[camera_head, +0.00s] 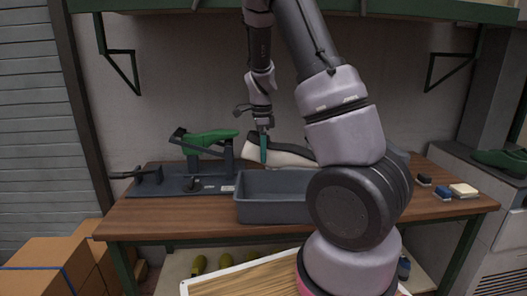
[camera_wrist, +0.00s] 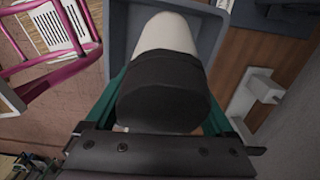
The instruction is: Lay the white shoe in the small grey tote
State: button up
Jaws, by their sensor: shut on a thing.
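The white shoe (camera_head: 291,157), with a dark upper part, is held up at the back of the bench, above and behind the small grey tote's rim in the head view. My arm hides its right end. My gripper (camera_head: 263,149) points down with teal fingers and is shut on the shoe. In the wrist view my gripper (camera_wrist: 166,108) has a finger on each side of the shoe (camera_wrist: 166,34), whose dark part is nearest the camera. The small grey tote (camera_head: 270,212) stands on the bench; its wall also shows around the shoe in the wrist view (camera_wrist: 208,28). Its inside is mostly hidden.
The wooden bench (camera_head: 165,220) carries a stand (camera_head: 165,184) with a green shoe (camera_head: 208,141) left of the tote. A dark block (camera_head: 424,180), a blue block (camera_head: 444,193) and a cream block (camera_head: 464,190) lie at the right. A green shelf (camera_head: 180,5) hangs overhead.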

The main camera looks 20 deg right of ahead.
jog(key=shift+a, duration=0.2)
jog(key=shift+f, duration=0.1)
notch_tip(320, 180, down, 7)
dwell(1.8)
jog(key=shift+f, duration=0.15)
jog(key=o, duration=1.5)
notch_tip(320, 180, up, 11)
jog(key=shift+w+f, duration=0.1)
jog(key=shift+w, duration=0.05)
